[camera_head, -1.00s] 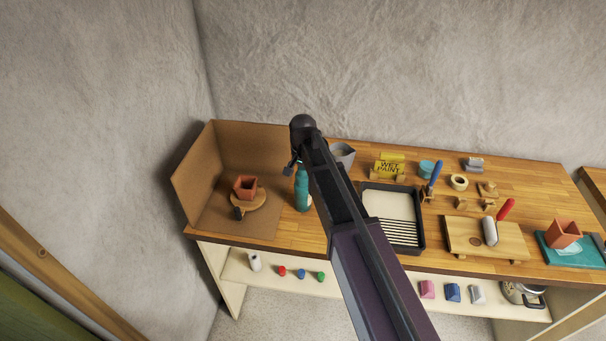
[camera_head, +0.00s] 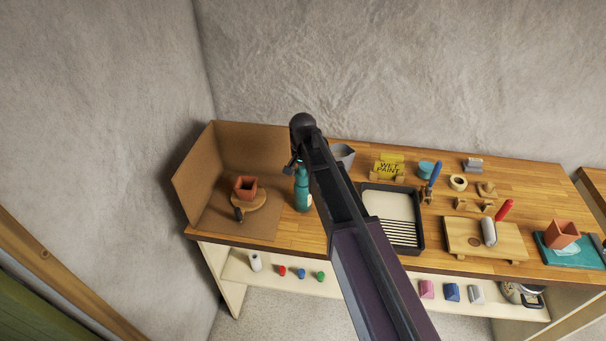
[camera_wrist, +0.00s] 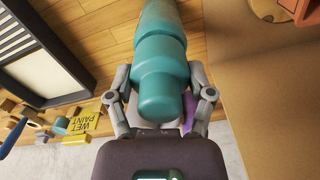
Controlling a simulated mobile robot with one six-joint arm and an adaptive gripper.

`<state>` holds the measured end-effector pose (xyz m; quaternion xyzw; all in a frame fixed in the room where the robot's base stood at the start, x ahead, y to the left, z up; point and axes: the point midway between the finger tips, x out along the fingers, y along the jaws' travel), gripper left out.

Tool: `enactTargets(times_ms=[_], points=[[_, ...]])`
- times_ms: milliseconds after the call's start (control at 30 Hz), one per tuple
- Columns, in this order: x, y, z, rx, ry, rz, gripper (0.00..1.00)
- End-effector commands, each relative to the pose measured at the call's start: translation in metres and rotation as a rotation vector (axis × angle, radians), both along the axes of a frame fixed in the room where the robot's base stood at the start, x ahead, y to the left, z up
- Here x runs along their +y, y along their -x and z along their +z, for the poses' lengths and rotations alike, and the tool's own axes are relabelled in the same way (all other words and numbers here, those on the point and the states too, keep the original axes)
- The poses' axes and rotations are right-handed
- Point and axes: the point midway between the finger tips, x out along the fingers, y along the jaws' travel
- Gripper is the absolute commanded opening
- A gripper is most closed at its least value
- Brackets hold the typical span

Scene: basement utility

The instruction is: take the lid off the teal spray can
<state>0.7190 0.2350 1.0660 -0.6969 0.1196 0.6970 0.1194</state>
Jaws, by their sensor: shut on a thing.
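The teal spray can (camera_head: 303,194) stands upright on the wooden bench, right of the cardboard screen. My arm crosses in front of its right side and top. In the wrist view the can's body (camera_wrist: 160,30) runs up the picture, with its teal lid (camera_wrist: 161,92) at the near end. My gripper (camera_wrist: 161,104) has a finger on each side of the lid and is shut on it. The lid sits in line with the can; I cannot see a gap between them. In the head view the gripper is mostly hidden by my arm.
A terracotta pot (camera_head: 246,187) stands on a round wooden stand (camera_head: 262,201) inside the cardboard screen (camera_head: 190,180). A black paint tray (camera_head: 420,220) lies right of the can. A grey container (camera_head: 345,153) and a yellow wet-paint sign (camera_head: 388,168) stand behind.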

Motion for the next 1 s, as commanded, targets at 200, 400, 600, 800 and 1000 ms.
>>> enactTargets(times_ms=[200,400,600,800,1000], points=[[0.0,0.0,0.02,0.0,0.0,0.0,0.48],[-0.005,0.017,0.029,0.0,0.0,0.0,0.48],[-0.02,0.061,0.033,0.0,0.0,0.0,0.48],[-0.034,0.103,0.037,0.0,0.0,0.0,0.48],[-0.043,0.133,0.04,0.0,0.0,0.0,0.48]])
